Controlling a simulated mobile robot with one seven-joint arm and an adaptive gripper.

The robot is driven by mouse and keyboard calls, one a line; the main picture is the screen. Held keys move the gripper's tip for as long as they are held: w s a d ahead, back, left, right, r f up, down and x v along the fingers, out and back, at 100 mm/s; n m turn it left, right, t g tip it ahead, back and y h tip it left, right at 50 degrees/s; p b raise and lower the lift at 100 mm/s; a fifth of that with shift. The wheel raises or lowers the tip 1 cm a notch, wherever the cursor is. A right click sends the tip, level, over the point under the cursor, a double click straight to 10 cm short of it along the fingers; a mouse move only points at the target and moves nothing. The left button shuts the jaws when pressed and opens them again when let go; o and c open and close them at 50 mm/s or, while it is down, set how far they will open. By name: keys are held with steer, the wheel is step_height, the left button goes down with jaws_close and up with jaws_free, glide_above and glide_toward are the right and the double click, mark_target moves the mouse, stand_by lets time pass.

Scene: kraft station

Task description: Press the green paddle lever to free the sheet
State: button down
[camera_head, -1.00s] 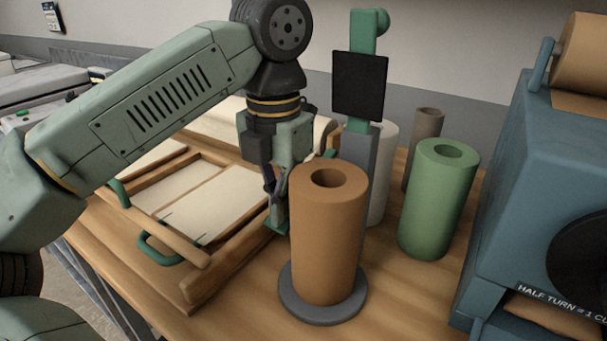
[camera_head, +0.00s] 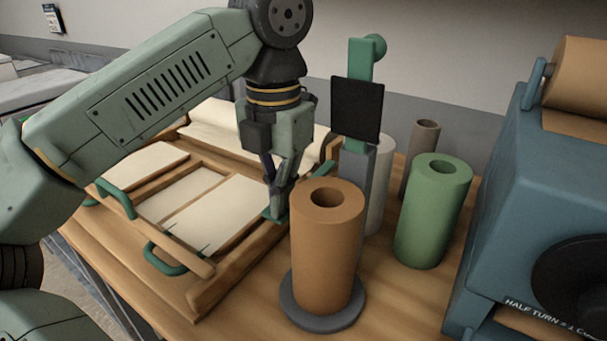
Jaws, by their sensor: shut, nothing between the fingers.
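My gripper (camera_head: 277,203) is shut and empty, pointing down at the right side of the wooden frame, behind the brown roll. A small flat green piece (camera_head: 270,215) shows right at its fingertips. It looks like the paddle lever, but I cannot tell surely whether it is the lever or part of a fingertip, nor whether it is pressed. The cream sheet (camera_head: 222,215) lies flat in the wooden frame (camera_head: 235,275), left of my gripper. A wooden bar with green handles (camera_head: 165,259) crosses the sheet's near left end.
A brown roll (camera_head: 325,255) on a grey disc stands close to the right of my gripper. A green roll (camera_head: 432,215), a pale roll and a thin grey-brown roll stand behind. A green post with a black panel (camera_head: 357,110) rises there. A blue machine (camera_head: 535,200) fills the right.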

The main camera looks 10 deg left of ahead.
steer(key=shift+r+p, duration=2.5)
steer(key=shift+r, duration=0.9)
